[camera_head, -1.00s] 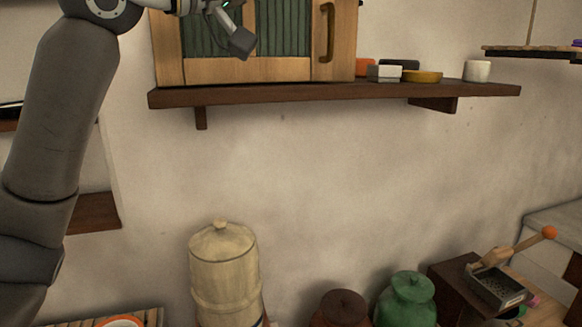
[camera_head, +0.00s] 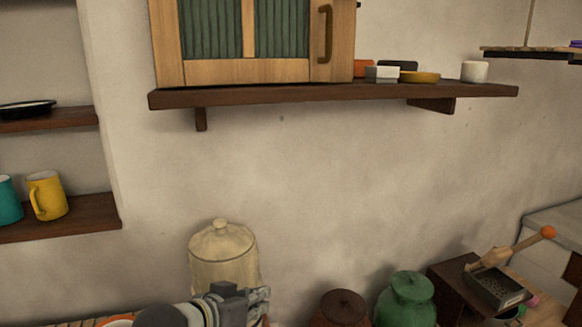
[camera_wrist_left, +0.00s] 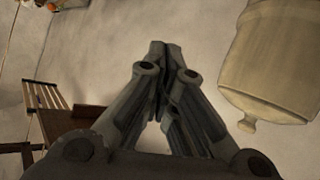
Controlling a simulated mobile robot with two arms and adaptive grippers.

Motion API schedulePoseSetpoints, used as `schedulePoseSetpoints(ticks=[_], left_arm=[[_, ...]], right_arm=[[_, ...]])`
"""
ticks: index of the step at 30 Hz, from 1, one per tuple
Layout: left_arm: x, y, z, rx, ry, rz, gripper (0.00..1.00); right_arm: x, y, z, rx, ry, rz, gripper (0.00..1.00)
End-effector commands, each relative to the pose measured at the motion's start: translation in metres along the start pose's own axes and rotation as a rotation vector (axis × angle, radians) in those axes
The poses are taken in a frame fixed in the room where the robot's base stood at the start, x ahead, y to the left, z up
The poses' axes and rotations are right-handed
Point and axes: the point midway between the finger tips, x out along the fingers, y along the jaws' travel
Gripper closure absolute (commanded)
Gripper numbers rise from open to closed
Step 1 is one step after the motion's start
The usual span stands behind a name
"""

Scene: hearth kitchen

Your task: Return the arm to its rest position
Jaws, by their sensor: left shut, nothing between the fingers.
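My left gripper (camera_head: 262,296) is low in the head view, in front of the cream lidded container (camera_head: 222,252). Its fingers are together with nothing between them. The left wrist view shows the shut fingers (camera_wrist_left: 158,48) close up, with the cream container (camera_wrist_left: 275,65) to their right and apart from them in the picture. Most of my left arm is below the head view's lower edge. My right gripper is in neither view.
A wall shelf (camera_head: 300,95) carries a cabinet (camera_head: 220,70) and small dishes. A yellow mug (camera_head: 47,196) and a teal mug (camera_head: 8,202) stand in the left niche. A green jar (camera_head: 406,300), a brown jar (camera_head: 343,308) and a grater box (camera_head: 497,287) are lower right.

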Motion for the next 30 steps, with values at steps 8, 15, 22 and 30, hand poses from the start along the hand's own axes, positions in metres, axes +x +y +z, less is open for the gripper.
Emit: schedulePoseSetpoints(ticks=[8,15,22,30], left_arm=[[-0.037,-0.024,0.167,-0.066,-0.27,-0.168,1.0],[-0.099,-0.03,0.275,-0.099,-0.497,-0.297,1.0],[-0.153,-0.029,0.335,-0.114,-0.657,-0.378,1.0],[-0.152,-0.039,0.389,-0.119,-0.746,-0.41,1.0]], right_arm=[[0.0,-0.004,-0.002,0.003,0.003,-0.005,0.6],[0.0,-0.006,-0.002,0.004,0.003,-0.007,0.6],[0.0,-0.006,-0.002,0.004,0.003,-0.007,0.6],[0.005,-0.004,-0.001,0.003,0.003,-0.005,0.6]])
